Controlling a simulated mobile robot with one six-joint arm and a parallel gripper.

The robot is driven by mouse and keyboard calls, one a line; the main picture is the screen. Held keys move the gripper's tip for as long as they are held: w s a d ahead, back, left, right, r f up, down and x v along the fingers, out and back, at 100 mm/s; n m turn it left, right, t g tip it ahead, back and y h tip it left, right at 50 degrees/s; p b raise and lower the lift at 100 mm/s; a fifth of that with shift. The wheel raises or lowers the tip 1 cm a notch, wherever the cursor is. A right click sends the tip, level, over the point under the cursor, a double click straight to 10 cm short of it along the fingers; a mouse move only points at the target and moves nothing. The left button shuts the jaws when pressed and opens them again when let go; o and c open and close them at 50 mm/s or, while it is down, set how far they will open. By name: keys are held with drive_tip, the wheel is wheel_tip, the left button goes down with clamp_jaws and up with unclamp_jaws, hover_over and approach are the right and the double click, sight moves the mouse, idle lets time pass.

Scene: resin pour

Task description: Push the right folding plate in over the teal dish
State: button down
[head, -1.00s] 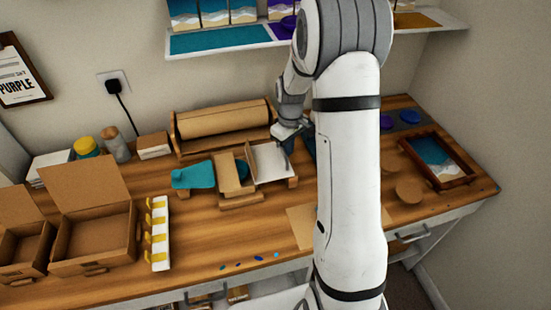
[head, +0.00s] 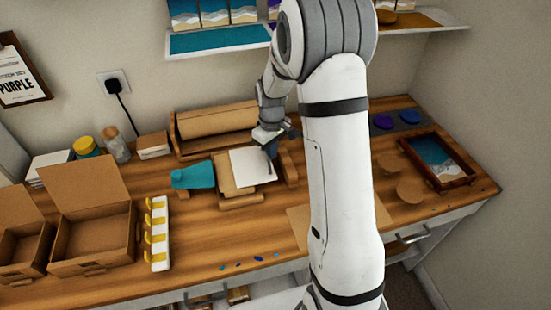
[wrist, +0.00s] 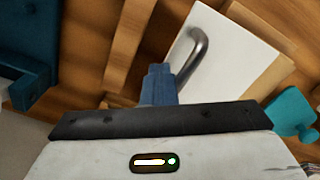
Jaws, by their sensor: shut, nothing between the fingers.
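The right folding plate is a white panel (head: 253,167), lying over the middle of the cardboard-brown folding stand (head: 240,202). In the wrist view the white panel (wrist: 225,55) carries a curved grey metal handle (wrist: 192,52). My gripper (head: 270,150) is shut and empty, at the right side of the panel. In the wrist view its blue-grey fingertips (wrist: 157,80) are close to the handle's lower end; whether they touch cannot be told. The teal dish is hidden.
A cardboard roll in a wooden holder (head: 216,122) stands behind the stand. A white rack with yellow hooks (head: 159,235) and open cardboard boxes (head: 95,235) are to the left. A framed picture (head: 437,160) is at right. The front middle of the bench is mostly clear.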

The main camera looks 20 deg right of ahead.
drive_tip(key=shift+d, duration=4.55)
wheel_tip(320, 180, up, 10)
drive_tip(key=p, duration=0.6)
